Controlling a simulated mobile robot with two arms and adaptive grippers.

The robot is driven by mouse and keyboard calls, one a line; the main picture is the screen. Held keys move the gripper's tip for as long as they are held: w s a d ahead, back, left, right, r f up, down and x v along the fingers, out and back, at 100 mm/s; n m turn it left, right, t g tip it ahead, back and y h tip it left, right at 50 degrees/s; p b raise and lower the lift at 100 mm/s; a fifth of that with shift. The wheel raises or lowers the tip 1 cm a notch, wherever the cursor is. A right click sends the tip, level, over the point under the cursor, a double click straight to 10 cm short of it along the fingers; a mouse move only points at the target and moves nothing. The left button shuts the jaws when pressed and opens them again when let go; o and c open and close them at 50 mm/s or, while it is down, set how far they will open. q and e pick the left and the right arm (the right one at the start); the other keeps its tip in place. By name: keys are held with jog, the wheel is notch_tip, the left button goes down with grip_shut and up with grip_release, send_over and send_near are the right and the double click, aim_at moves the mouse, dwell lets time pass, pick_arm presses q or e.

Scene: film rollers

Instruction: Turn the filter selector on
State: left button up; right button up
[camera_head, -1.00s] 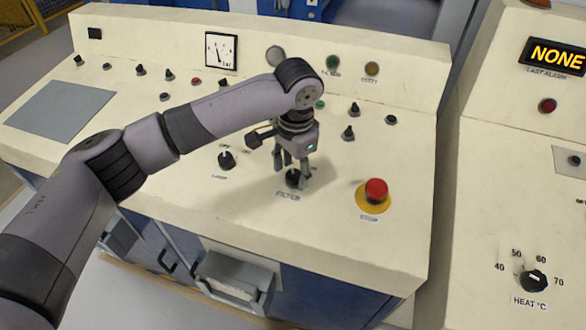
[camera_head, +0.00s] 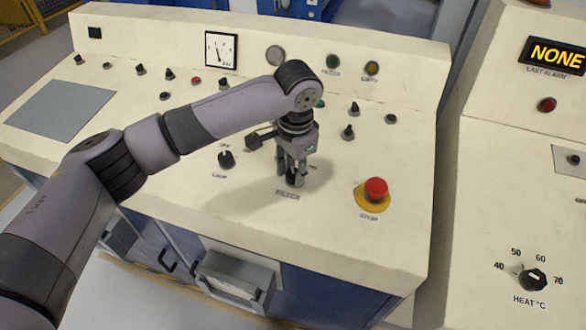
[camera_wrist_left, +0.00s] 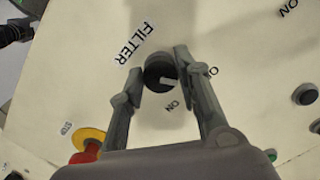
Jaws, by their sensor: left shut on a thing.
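The filter selector is a round black knob with a pale mark; in the left wrist view the knob (camera_wrist_left: 158,72) sits between my fingertips, beside the FILTER label (camera_wrist_left: 134,43). The mark's exact setting is hard to tell. My left gripper (camera_head: 291,180) points down and is shut on the knob, as the left wrist view (camera_wrist_left: 159,65) also shows. In the head view the fingers mostly hide the knob. My right gripper is not in view.
A red stop button (camera_head: 376,190) on a yellow base stands right of the gripper. A lamp selector (camera_head: 226,159) is to the left. Several small switches and a gauge (camera_head: 221,50) are behind. A console with a heat knob (camera_head: 533,280) is at the right.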

pick_arm(q)
jog(key=shift+c, duration=0.4)
jog(key=shift+r+m+p, duration=0.2)
jog(key=shift+m+p, duration=0.1)
jog(key=shift+p, duration=0.3)
jog(key=m+p, duration=0.5)
jog(key=p, duration=0.1)
jog(key=shift+r+m+t, duration=0.1)
jog(key=shift+m+t, duration=0.2)
jog(key=m+p, duration=0.3)
jog(key=shift+f+m+t+p, duration=0.25)
jog(key=shift+m+p, duration=0.35)
jog(key=shift+m, duration=0.7)
jog(key=o, duration=1.1)
